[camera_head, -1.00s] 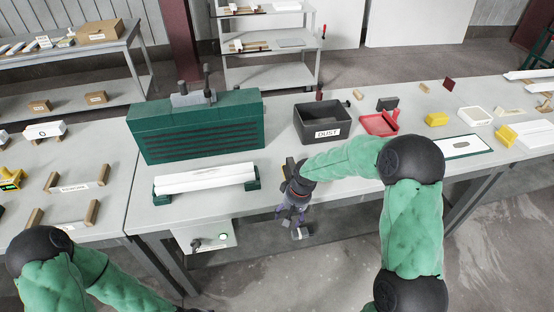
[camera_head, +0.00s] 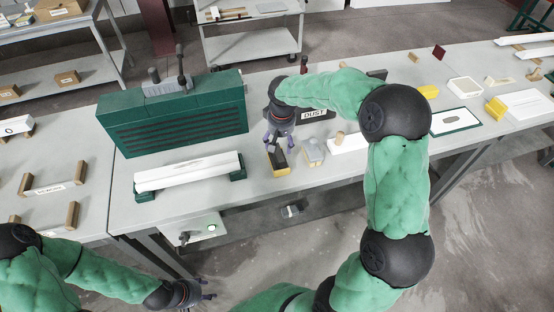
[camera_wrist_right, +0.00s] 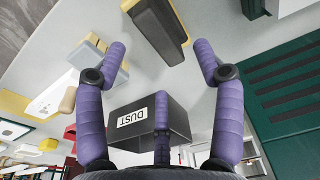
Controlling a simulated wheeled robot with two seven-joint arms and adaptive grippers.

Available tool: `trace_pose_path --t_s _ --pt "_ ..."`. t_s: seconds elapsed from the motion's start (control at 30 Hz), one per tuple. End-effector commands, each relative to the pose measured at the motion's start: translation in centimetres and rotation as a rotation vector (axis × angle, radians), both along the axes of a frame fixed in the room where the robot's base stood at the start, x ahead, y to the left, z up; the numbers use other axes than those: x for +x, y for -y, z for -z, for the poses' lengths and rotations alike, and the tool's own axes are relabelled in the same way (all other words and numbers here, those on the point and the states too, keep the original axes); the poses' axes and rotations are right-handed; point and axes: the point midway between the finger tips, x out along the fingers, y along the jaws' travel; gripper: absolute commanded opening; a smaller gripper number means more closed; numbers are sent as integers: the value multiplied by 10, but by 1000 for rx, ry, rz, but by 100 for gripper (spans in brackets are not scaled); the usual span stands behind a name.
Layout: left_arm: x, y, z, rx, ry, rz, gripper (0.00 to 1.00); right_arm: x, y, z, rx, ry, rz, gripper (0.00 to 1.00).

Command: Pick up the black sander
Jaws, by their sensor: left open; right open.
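A grey sander (camera_head: 313,151) lies just right of the black one. My left gripper (camera_head: 203,290) is open and empty, low in the head view, away from the table top.
The black DUST bin (camera_head: 315,115) stands behind, partly hidden by my right arm. A white roll on green supports (camera_head: 188,172) lies to the left, with the green ribbed box (camera_head: 172,118) behind it. A white block with a wooden knob (camera_head: 347,144) is to the right.

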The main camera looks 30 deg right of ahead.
Motion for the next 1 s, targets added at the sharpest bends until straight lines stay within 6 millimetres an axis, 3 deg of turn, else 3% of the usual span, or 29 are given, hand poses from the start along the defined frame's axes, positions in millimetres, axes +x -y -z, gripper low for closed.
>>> trace_pose_path --t_s 0.1,0.37,0.7,0.97,1.0 --pt "0 0 5 0 0 0 49 2 1 21 0 -3 0 69" --pt "0 0 8 0 1 0 49 5 3 39 1 -1 0 69" --pt "0 0 18 0 1 0 49 12 11 81 0 -2 -1 69" --pt "0 0 18 0 1 0 49 12 11 83 1 0 -1 69" --pt "0 0 18 0 1 0 49 12 11 83 1 0 -1 60"
